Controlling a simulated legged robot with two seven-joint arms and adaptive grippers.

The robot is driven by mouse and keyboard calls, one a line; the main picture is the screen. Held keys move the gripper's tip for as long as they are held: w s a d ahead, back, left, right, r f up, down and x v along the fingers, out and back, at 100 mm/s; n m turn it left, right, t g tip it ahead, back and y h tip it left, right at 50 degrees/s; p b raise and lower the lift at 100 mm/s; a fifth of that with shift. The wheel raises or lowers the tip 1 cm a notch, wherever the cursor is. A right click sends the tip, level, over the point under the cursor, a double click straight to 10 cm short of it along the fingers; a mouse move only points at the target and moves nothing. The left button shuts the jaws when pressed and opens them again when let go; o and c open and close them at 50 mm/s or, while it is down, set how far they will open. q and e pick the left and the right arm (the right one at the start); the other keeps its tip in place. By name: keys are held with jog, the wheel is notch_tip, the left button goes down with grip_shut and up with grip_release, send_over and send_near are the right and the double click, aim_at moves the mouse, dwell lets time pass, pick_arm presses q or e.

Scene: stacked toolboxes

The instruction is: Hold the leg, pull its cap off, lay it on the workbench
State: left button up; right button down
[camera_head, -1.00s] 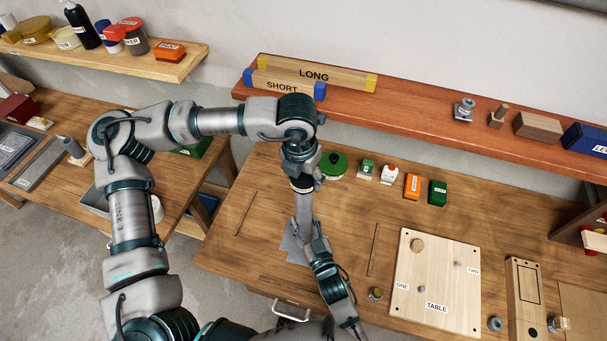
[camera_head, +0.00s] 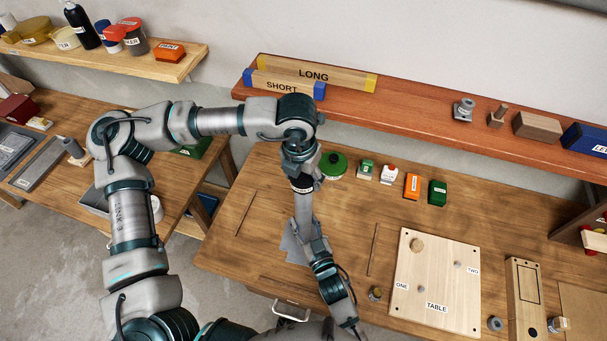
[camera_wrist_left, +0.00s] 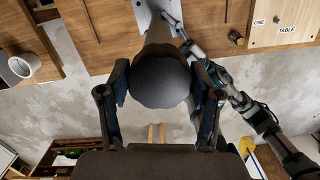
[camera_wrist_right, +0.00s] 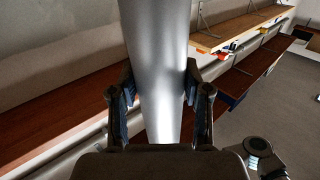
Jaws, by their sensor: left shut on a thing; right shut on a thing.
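The leg (camera_head: 303,207) is a smooth grey metal cylinder, standing roughly upright over a flat grey plate (camera_head: 292,250) on the workbench (camera_head: 265,200). Its dark cap (camera_head: 302,185) is at the top end and fills the middle of the left wrist view (camera_wrist_left: 160,80). My left gripper (camera_head: 304,175) comes down from above and is shut on the cap, one finger on each side. My right gripper (camera_head: 310,244) is shut around the lower leg; the leg also shows between its fingers in the right wrist view (camera_wrist_right: 155,60). I cannot tell whether cap and leg are apart.
A wooden board marked TABLE (camera_head: 437,280) lies to the right. A green round container (camera_head: 333,165) and several small boxes stand behind the leg. A red-brown shelf (camera_head: 420,120) runs along the back.

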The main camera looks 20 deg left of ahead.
aim_at(304, 175)
pick_arm(q)
jog(key=o, duration=0.5)
jog(key=c, duration=0.7)
jog(key=shift+r, duration=1.65)
jog(key=shift+r, duration=0.15)
jog(key=shift+r, duration=1.85)
